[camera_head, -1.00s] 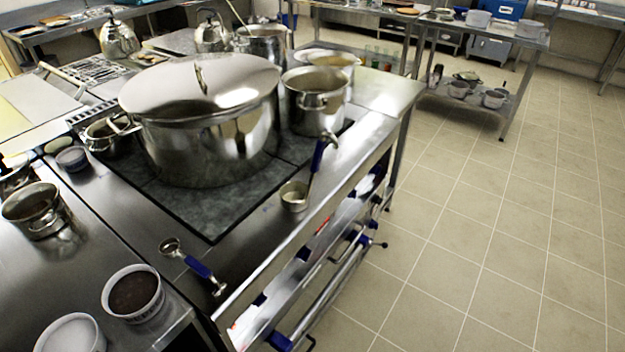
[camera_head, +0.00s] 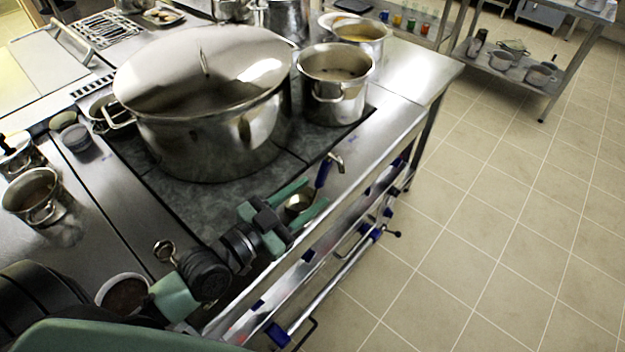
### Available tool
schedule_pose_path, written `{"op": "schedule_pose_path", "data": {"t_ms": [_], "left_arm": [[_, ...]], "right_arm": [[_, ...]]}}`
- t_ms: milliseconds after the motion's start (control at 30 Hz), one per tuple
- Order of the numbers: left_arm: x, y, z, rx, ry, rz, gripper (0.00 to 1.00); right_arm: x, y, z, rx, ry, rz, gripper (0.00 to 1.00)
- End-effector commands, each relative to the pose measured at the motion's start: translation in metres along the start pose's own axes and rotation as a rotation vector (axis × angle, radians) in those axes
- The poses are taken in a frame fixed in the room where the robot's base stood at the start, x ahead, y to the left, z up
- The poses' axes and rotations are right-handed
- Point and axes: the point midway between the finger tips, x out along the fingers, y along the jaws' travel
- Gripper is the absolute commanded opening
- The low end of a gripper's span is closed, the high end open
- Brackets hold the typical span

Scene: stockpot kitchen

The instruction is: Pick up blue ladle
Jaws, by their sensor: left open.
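The blue ladle stands at the front edge of the stove, with a steel bowl (camera_head: 297,201) and a blue handle (camera_head: 323,173) that slants up to a hooked metal end. My left gripper (camera_head: 310,196) reaches in from the lower left, open, with its two green fingers on either side of the ladle's bowl in the picture. I cannot tell whether they touch it. The handle rises beyond the fingertips. A second utensil (camera_head: 165,250) lies nearer on the counter, and my left arm hides most of it. My right gripper is not in view.
A large lidded stockpot (camera_head: 205,110) stands on the dark cooktop just behind the ladle. A smaller open pot (camera_head: 335,85) stands to its right. A rail with blue fittings (camera_head: 345,262) runs below the counter's front edge. The tiled floor at right is clear.

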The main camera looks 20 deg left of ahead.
Motion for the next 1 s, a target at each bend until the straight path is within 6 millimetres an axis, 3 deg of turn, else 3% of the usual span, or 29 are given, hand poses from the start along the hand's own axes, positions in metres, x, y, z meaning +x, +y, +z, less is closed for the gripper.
{"op": "schedule_pose_path", "data": {"t_ms": [367, 700, 1000], "left_arm": [[0.029, -0.007, -0.005, 0.002, 0.022, -0.013, 0.41], [0.073, -0.013, -0.001, 0.001, 0.020, -0.012, 0.41], [0.078, -0.012, 0.001, 0.001, 0.018, -0.011, 0.41]], "right_arm": [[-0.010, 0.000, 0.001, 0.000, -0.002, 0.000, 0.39], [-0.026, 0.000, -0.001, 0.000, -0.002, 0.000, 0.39], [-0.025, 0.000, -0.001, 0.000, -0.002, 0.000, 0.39]]}}
